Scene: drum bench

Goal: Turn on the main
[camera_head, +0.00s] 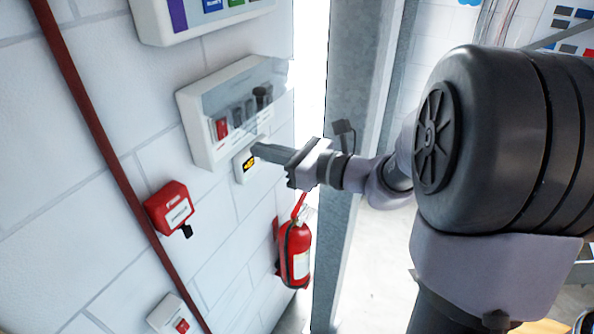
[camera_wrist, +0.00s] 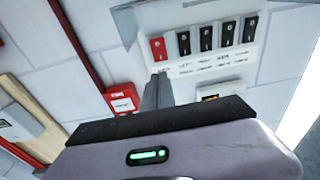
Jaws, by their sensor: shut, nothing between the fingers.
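A white switch panel (camera_head: 197,130) is on the wall in the head view, with a see-through cover (camera_head: 222,96) over its upper part. I cannot tell how far the cover is open. The panel's leftmost switch is red (camera_head: 221,128); it also shows in the wrist view (camera_wrist: 158,48). Several black switches (camera_wrist: 206,38) stand in a row to its right, with small printed labels below that I cannot read. My gripper (camera_head: 257,150) is shut and empty, in front of the panel's lower edge. In the wrist view, its fingertips (camera_wrist: 160,80) appear just below the red switch; contact cannot be told.
A yellow-black warning label (camera_head: 248,163) is under the panel. A red box (camera_head: 169,208) and a red pipe (camera_head: 95,125) are to the left. A fire extinguisher (camera_head: 296,252) hangs below. A grey metal post (camera_head: 345,90) stands right of the panel.

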